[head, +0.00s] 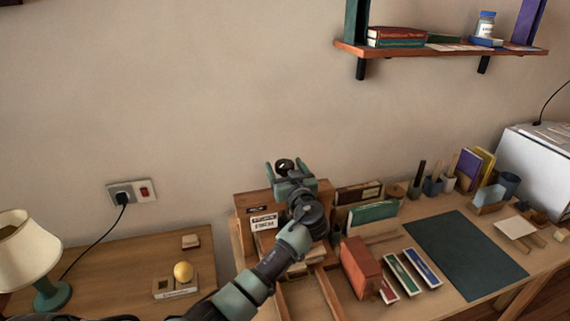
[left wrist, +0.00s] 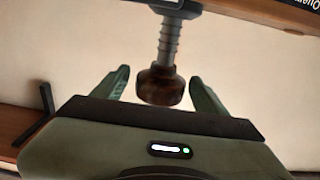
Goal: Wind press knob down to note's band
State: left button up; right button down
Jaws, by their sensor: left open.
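The press knob (left wrist: 160,87) is dark brown and round, on a threaded metal screw (left wrist: 168,40). In the head view the knob (head: 285,165) shows as a dark round top. My left gripper (head: 287,167) is open, with one finger on each side of the knob; in the left wrist view both fingers (left wrist: 158,88) show gaps beside it. The wooden press (head: 243,199) stands behind and below my left arm, which hides much of it. A small white note with dark lettering (head: 264,222) is on its left part; its band cannot be made out. My right gripper is not in view.
A reddish-brown box (head: 360,266) and several books stand right of the press. A dark mat (head: 465,253) lies farther right. A lamp (head: 30,245) and a yellow ball (head: 183,271) are at left. A wall shelf (head: 440,52) hangs at upper right.

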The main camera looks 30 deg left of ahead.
pick_arm(q)
jog(key=shift+r, duration=0.1)
jog(key=shift+a, duration=0.1)
jog(key=c, duration=1.4)
jog(key=shift+o, duration=0.2)
jog(key=shift+m+t+h, duration=0.3)
jog(key=shift+t, duration=0.1)
